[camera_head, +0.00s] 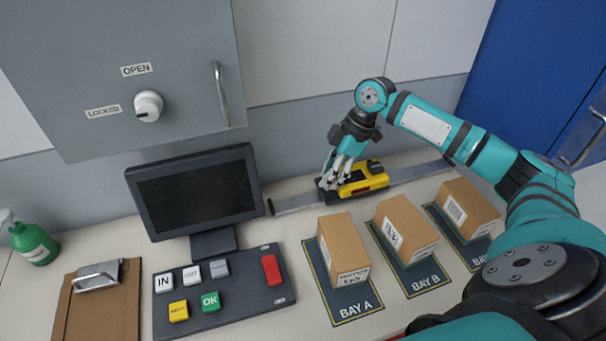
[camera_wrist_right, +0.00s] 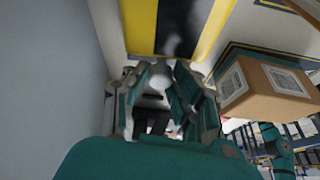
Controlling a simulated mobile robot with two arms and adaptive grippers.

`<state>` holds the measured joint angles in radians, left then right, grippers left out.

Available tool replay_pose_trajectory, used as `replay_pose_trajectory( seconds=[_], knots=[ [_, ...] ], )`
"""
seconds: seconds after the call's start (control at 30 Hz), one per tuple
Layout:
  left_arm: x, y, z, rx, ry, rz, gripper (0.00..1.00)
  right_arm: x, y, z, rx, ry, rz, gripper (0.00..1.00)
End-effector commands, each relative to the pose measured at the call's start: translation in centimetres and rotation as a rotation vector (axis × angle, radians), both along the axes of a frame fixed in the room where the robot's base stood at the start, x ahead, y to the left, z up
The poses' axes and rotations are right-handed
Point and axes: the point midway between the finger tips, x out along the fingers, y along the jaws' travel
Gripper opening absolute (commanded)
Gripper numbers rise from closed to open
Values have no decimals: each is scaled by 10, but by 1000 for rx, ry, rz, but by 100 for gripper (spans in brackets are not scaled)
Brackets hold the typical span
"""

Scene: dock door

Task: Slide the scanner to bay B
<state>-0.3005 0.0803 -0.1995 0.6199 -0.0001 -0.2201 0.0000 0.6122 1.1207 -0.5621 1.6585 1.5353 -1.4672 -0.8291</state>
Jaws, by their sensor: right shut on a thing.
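The yellow and black scanner (camera_head: 366,181) sits on a grey rail (camera_head: 408,172) at the back of the counter, behind bay A (camera_head: 354,309) and bay B (camera_head: 424,276). My right gripper (camera_head: 334,180) is at the scanner's left end, shut on it, and hides that end. In the right wrist view the scanner (camera_wrist_right: 208,28) shows yellow and dark at the top, beyond the fingers (camera_wrist_right: 158,88). What exactly the fingers close around is hidden. My left gripper is not in view.
Cardboard boxes stand on bay A (camera_head: 342,246), bay B (camera_head: 404,229) and a third bay (camera_head: 467,207) in front of the rail. A monitor (camera_head: 196,192) and button panel (camera_head: 232,294) stand at left. A grey cabinet (camera_head: 60,60) hangs above; a blue door (camera_head: 530,70) is at right.

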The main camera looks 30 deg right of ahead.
Motion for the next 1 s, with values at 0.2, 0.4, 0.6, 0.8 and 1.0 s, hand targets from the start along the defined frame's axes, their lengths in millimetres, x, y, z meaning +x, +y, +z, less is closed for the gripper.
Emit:
replay_pose_trajectory(
  seconds=[0.2,0.4,0.6,0.8,1.0],
  knots=[
    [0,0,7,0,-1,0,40,-9,-36,1,0,1,-2,0],
    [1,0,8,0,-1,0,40,-12,-46,1,3,-1,0,0],
    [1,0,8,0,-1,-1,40,-12,-47,0,3,-2,1,0],
    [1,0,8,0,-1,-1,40,-12,-46,1,2,-2,0,34],
    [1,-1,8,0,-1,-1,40,-12,-46,0,3,-2,1,47]
  ],
)
